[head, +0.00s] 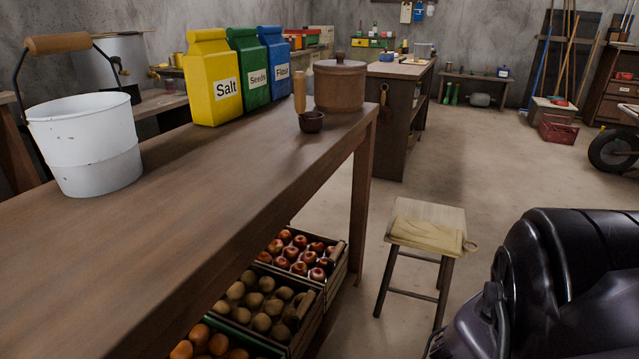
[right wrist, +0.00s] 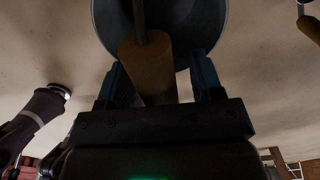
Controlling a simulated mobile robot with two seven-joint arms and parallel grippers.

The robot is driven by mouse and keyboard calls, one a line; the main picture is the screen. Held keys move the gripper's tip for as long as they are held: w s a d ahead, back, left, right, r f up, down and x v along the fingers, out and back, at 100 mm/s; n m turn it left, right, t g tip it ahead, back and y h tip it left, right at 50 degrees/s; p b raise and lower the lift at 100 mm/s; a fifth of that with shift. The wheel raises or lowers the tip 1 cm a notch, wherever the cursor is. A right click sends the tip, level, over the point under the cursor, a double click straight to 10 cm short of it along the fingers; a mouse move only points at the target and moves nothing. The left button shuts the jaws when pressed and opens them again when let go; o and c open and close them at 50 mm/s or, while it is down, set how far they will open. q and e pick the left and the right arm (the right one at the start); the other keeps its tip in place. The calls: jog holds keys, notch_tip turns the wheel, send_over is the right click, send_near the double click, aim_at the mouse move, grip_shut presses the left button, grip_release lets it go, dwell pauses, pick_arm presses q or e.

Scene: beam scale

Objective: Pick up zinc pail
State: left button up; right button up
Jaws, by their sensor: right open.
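In the right wrist view a grey, round metal pail (right wrist: 205,25) fills the top middle, seen only in part; it looks like the zinc pail. Its wooden handle grip (right wrist: 148,60) lies between the fingers of my right gripper (right wrist: 159,72), which is open around it. Whether a finger touches the grip I cannot tell. In the head view a white pail (head: 85,145) stands upright on the wooden table (head: 190,215) at the left, its wooden handle raised and no gripper near it. My left gripper is in neither view.
Fruit crates (head: 325,285) sit below. A stool (head: 428,220) stands on the open floor (head: 480,150).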

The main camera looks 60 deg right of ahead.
jog(key=shift+f, duration=0.25)
dwell(0.5)
jog(key=shift+c, duration=0.3)
grip_shut()
